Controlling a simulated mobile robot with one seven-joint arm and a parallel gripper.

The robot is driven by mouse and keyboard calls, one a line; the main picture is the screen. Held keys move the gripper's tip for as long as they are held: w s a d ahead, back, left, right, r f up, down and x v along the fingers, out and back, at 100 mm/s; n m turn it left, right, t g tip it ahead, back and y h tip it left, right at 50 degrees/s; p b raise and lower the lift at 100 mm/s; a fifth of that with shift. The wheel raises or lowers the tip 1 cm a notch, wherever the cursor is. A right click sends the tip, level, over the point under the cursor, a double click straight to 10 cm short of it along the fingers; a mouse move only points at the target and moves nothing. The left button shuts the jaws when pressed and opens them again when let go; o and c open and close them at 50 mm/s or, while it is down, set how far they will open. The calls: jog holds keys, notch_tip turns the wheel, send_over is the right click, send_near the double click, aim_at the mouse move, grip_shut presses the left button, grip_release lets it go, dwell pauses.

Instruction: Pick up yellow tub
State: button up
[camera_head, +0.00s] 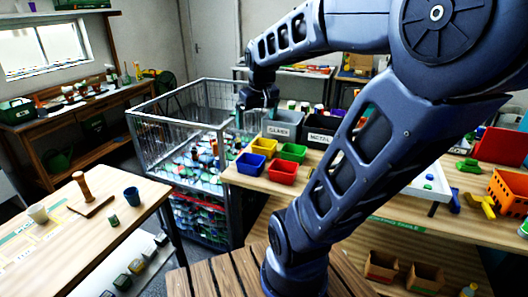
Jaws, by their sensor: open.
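The yellow tub (264,147) is a small open container on the long wooden table, near its left end. It stands in a cluster with a blue tub (250,164), a green tub (292,152) and a red tub (283,172). My gripper (257,113) hangs above and behind the yellow tub in the picture, near the wire cage and the grey glass bin. It is open, and I see nothing held in it. Its fingertips are small and dark here, so the exact gap to the tub is hard to judge.
A grey bin marked GLASS (283,127) and a dark bin marked METAL (320,132) stand just behind the tubs. A wire cage (183,130) of bottles and cans is to the left. My arm hides part of the table (235,178). An orange crate (508,190) is at right.

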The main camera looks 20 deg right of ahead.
jog(key=w+d+f+n+g, duration=0.1)
jog(key=w+d+f+n, duration=0.15)
jog(key=w, duration=0.85)
jog(key=n+g, duration=0.2)
jog(key=n, duration=0.1)
send_over(264, 149)
jog(key=s+a, duration=0.2)
jog(key=a, duration=0.2)
notch_tip(264, 149, down, 10)
jog(key=shift+n+g, duration=0.4)
jog(key=shift+n, duration=0.55)
jog(key=w+d+f, duration=0.2)
jog(key=f, duration=0.3)
jog(key=w+d+f, duration=0.2)
jog(key=f, duration=0.3)
jog(key=w+d+f, duration=0.2)
jog(key=f, duration=0.4)
jog(key=shift+w, duration=0.15)
jog(key=shift+w+f, duration=0.2)
jog(key=shift+f, duration=2.45)
jog(key=c, duration=0.8)
